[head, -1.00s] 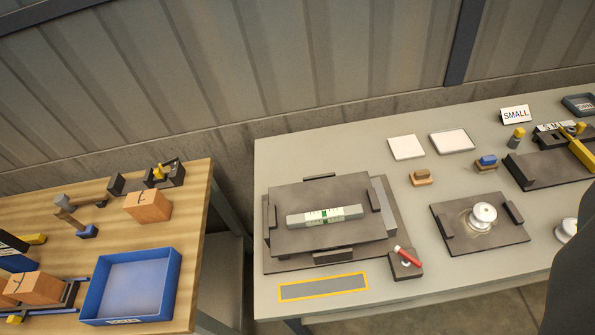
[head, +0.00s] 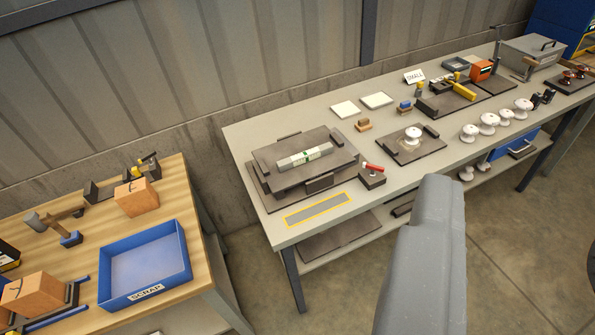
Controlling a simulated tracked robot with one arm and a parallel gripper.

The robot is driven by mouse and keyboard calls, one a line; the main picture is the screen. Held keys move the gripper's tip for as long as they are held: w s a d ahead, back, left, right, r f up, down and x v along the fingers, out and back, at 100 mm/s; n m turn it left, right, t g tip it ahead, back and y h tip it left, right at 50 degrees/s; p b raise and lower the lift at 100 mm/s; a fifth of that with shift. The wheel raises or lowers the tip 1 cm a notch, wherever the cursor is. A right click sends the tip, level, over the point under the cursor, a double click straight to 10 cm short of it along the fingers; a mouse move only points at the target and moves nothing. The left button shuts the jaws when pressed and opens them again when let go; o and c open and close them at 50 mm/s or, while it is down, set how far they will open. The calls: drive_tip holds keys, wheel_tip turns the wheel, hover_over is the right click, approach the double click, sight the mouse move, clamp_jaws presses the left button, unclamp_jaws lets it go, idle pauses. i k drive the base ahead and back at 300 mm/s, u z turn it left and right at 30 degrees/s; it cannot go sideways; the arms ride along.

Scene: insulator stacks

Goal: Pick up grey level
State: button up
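The grey level (head: 290,161) is a short grey bar with a pale, green-marked middle. It lies flat on top of a raised dark plate (head: 268,156) on the grey bench, left of centre in the head view. The plate has small raised blocks at its edges. A grey part of my own arm rises from the bottom edge, right of centre, apart from the level and in front of the bench. No gripper fingertips show, and nothing touches the level.
A yellow-outlined grey strip (head: 318,210) lies in front of the plate. A red-handled block (head: 372,178) stands to its right. White insulators (head: 412,137) stand further right. A wooden table with a blue scrap tray (head: 146,292) is at left. A gap separates the two tables.

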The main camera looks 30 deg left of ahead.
sight(324, 150)
drive_tip(key=u, duration=0.65)
drive_tip(key=i, duration=1.05)
drive_tip(key=u, duration=2.25)
drive_tip(key=k, duration=0.85)
drive_tip(key=z, duration=0.25)
